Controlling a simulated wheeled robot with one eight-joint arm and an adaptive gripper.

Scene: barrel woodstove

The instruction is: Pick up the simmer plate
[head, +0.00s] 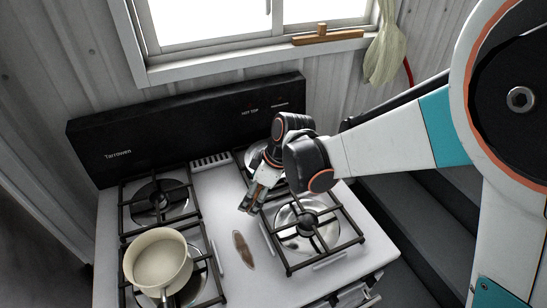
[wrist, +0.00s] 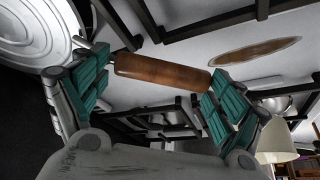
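The simmer plate looks to be the pale ridged metal disc (wrist: 35,30) at the upper left of the wrist view, with a thin rod leading to a brown wooden handle. In the head view only part of a round metal disc (head: 256,157) shows on the back right burner, behind my arm. My gripper (wrist: 155,92) has its teal-padded fingers wide apart, with the handle stretching lengthwise across the gap. The handle's right end is close to the right finger; I cannot tell if they touch. In the head view my gripper (head: 253,200) points down over the stove.
A cream saucepan (head: 159,262) stands on the front left burner. A brown elongated dish or mark (head: 243,250) lies on the white stovetop between the burners. The front right burner (head: 307,225) has a bare black grate. A black backsplash (head: 190,125) rises behind.

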